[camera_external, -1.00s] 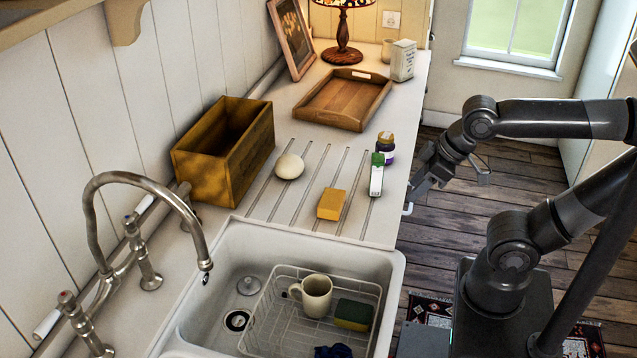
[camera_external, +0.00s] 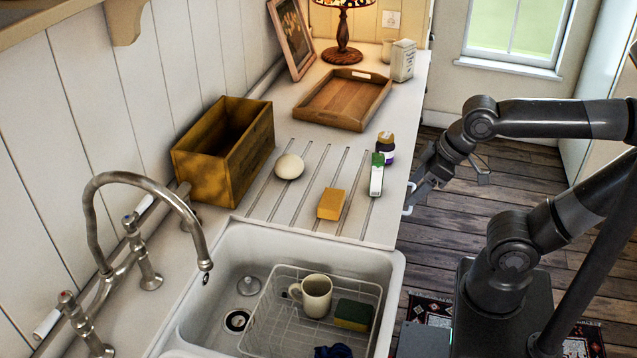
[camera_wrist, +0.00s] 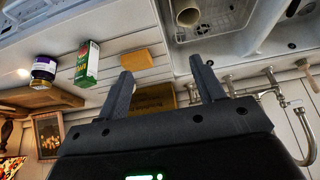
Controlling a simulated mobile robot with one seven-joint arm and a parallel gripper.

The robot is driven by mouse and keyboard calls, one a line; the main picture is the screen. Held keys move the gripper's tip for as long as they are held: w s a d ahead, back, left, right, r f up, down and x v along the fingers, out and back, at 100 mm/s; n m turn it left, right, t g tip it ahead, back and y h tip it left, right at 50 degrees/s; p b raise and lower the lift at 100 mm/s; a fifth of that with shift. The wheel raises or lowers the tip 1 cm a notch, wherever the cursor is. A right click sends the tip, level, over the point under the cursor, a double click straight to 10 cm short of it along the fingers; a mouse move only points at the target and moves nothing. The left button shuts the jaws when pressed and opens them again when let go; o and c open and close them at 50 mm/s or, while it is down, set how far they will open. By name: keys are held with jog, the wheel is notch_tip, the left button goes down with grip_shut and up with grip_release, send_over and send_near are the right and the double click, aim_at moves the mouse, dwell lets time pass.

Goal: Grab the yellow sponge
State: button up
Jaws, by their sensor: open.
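The yellow sponge (camera_external: 331,204) is a plain block on the grooved drainboard, just behind the sink. It also shows in the wrist view (camera_wrist: 137,59), above and beyond the left finger. My gripper (camera_external: 414,194) is off the right edge of the counter, to the right of the sponge and apart from it. In the wrist view my gripper (camera_wrist: 165,82) has its two fingers spread with nothing between them. A second sponge, yellow and green (camera_external: 353,314), lies in the wire rack in the sink.
A small green-and-white box (camera_external: 377,176) and a dark jar (camera_external: 386,148) stand near the counter edge, right of the sponge. A pale round object (camera_external: 289,166) and a wooden crate (camera_external: 222,150) are to its left. A mug (camera_external: 314,295) sits in the sink rack (camera_external: 262,318).

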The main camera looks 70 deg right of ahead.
jog(key=o, duration=0.4)
jog(key=shift+w, duration=0.1)
jog(key=g, duration=0.6)
send_over(342, 308)
notch_tip(342, 308, down, 25)
jog(key=f, duration=0.5)
jog(key=shift+s+a+f, duration=0.15)
jog(key=shift+s+f, duration=0.15)
jog(key=shift+f, duration=0.05)
jog(key=shift+w+d+f, duration=0.1)
jog(key=shift+w+f, duration=0.05)
jog(key=shift+f, duration=1.2)
jog(key=shift+w+d+f, duration=0.1)
jog(key=shift+w+f, duration=0.05)
jog(key=shift+f, duration=1.2)
